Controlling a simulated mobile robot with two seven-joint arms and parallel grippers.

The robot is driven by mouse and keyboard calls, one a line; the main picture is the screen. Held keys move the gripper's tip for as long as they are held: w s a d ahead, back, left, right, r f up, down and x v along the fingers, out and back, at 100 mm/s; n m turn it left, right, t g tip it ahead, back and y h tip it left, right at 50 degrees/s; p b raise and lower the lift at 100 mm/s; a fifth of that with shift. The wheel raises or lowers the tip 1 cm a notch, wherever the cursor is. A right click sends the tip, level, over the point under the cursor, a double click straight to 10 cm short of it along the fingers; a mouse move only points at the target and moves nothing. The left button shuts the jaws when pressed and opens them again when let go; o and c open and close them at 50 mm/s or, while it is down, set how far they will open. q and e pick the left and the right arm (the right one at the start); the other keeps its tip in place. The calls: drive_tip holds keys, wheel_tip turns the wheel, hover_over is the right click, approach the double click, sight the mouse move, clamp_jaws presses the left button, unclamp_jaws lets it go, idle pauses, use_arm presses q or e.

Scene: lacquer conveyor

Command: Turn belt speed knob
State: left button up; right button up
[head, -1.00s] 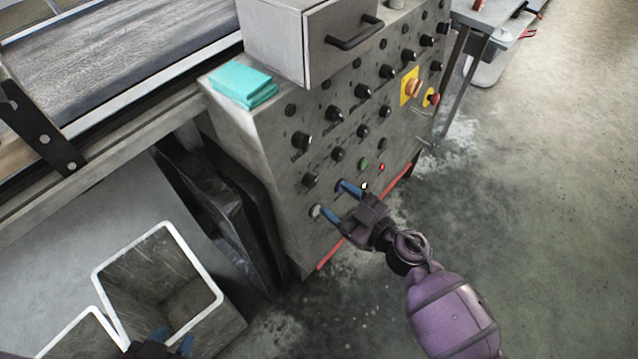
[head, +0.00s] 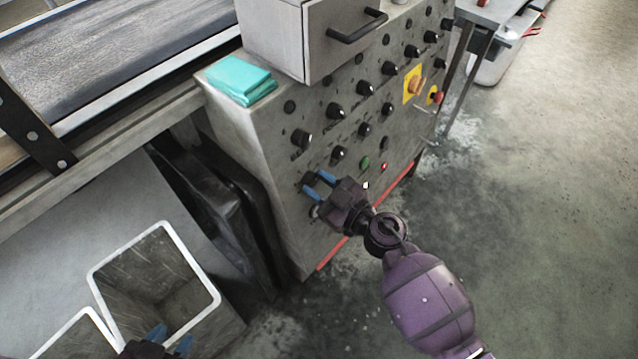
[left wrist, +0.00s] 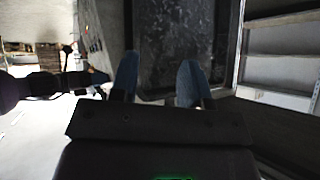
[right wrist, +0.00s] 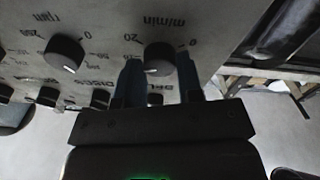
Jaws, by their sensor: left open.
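The control panel (head: 345,150) carries several dark knobs. My right gripper (head: 315,182) is at the lower left of the panel, with its blue fingers one on each side of a dark knob. In the right wrist view this knob (right wrist: 160,58) has a white mark and a scale reading 0, 20 and m/min, upside down. The fingers (right wrist: 159,82) appear to be shut on its sides; the contact itself is partly hidden. My left gripper (head: 172,343) is open and empty near the bottom edge; it also shows in the left wrist view (left wrist: 157,80).
Beside the held knob is another knob (right wrist: 64,53) with an rpm scale. A white-rimmed bin (head: 93,275) stands lower left.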

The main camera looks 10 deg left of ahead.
drive_tip(key=c, duration=0.3)
